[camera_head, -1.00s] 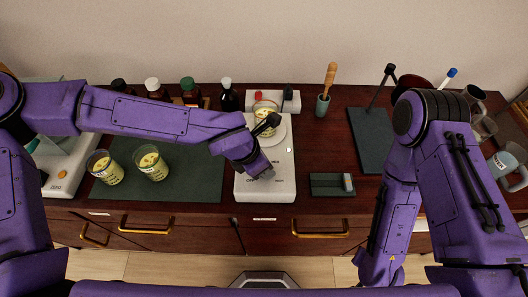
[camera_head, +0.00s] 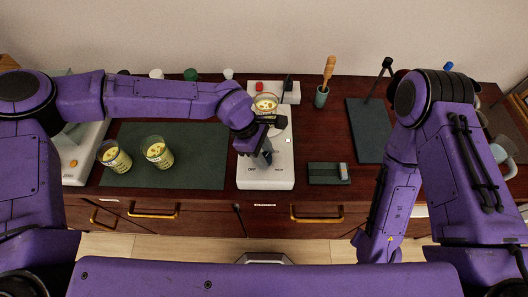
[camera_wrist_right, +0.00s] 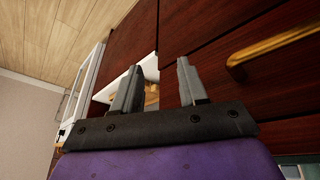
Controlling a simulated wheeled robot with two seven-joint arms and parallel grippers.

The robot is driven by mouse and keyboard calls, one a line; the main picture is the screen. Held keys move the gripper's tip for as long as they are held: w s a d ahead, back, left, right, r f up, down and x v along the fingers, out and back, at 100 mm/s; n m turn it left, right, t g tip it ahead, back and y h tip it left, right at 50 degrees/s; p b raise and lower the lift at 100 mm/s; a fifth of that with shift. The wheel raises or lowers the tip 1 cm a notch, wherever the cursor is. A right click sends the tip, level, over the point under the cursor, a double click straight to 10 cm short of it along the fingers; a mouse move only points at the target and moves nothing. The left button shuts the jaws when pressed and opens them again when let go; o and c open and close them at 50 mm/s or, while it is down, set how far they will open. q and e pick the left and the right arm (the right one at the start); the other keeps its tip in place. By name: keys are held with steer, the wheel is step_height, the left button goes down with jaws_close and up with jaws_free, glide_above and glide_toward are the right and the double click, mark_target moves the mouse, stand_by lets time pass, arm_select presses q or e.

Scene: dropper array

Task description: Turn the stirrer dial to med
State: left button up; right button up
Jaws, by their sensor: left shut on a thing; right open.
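The white stirrer (camera_head: 280,178) stands on the dark wood counter, with a beaker of yellow liquid (camera_head: 265,104) on its rear plate. My left gripper (camera_head: 264,158) points down over the front half of the stirrer. It is shut on what appears to be the dial. The dial itself and its markings are hidden behind the gripper, so its setting cannot be read. In the right wrist view my right gripper (camera_wrist_right: 157,76) is open, with nothing between its fingers, near the dark wood drawer fronts.
Two beakers of yellow liquid (camera_head: 116,157) (camera_head: 158,154) stand on a dark green mat (camera_head: 200,170) at the left. A small dark tray (camera_head: 325,172) lies right of the stirrer. A cup with a wooden-handled tool (camera_head: 321,97) and a dark board (camera_head: 368,130) are farther right.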

arm_select(q)
steer(key=shift+w+m, duration=0.1)
steer(key=shift+m, duration=0.4)
steer(key=o, duration=1)
steer(key=shift+w+a+r, duration=0.1)
steer(key=shift+a+r, duration=0.05)
steer(key=shift+r, duration=0.15)
steer(key=b+v, duration=0.3)
steer(key=v, duration=0.6)
steer(key=shift+w+r, duration=0.2)
steer(key=shift+r, duration=0.2)
steer(key=shift+g, duration=0.3)
